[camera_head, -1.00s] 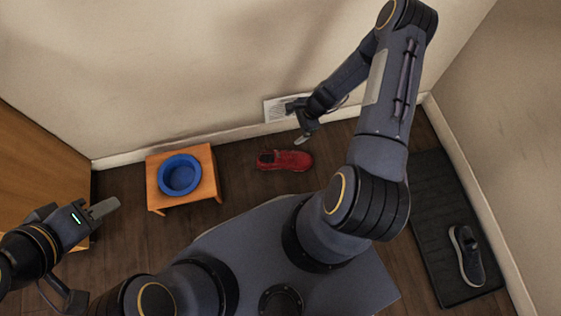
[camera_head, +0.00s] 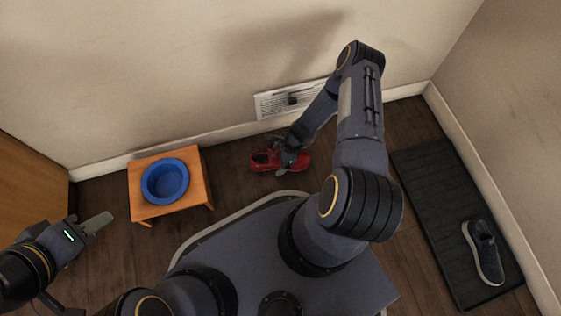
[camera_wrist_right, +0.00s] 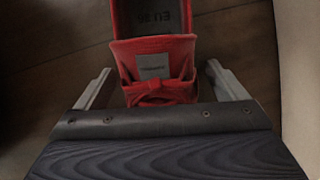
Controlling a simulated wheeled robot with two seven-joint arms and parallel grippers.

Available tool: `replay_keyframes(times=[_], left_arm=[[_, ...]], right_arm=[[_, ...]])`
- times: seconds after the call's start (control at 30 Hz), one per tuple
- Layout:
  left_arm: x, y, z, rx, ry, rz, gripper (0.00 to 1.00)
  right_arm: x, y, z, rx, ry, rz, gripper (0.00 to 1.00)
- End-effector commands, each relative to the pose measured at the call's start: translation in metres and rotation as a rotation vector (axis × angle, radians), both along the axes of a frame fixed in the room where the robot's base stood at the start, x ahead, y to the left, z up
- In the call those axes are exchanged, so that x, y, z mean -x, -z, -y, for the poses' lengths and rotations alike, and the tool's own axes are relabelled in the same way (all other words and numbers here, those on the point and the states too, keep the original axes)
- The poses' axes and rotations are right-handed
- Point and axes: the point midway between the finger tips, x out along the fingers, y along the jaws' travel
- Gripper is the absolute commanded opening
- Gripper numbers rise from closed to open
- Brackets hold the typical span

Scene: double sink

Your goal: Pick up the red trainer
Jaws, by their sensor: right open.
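The red trainer (camera_head: 264,160) lies on the dark wooden floor near the wall, in the middle of the head view. My right gripper (camera_head: 286,168) is down over its right part and hides some of it. In the right wrist view the trainer (camera_wrist_right: 155,62) lies between the two open fingers (camera_wrist_right: 162,88), with its tongue, laces and insole visible. A gap shows between the shoe and each finger. My left gripper (camera_head: 100,222) is at the lower left, away from the trainer; its finger gap cannot be made out.
A small orange table (camera_head: 196,185) with a blue bowl (camera_head: 165,181) stands left of the trainer. A white wall vent (camera_head: 275,103) is behind it. A dark mat (camera_head: 430,190) with a dark shoe (camera_head: 482,252) lies at the right.

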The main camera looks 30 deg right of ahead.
Motion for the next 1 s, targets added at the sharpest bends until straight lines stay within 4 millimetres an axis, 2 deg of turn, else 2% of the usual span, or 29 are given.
replay_keyframes(times=[0.2, 0.63, 0.87, 1.0], left_arm=[[0.0, 0.0, 0.0, 0.0, 0.0, 0.0, 0.36], [0.0, 0.0, 0.0, 0.0, 0.0, 0.0, 0.36], [0.0, -0.001, 0.0, 0.0, 0.0, 0.0, 0.36], [0.0, -0.005, 0.0, 0.0, 0.0, 0.0, 0.36]], right_arm=[[-0.001, 0.0, -0.001, 0.0, 0.0, 0.001, 0.92], [-0.001, 0.0, -0.001, 0.0, -0.001, 0.002, 0.37], [-0.001, -0.001, -0.001, 0.0, -0.001, 0.002, 0.37], [-0.001, -0.009, 0.0, 0.0, 0.0, 0.002, 0.37]])
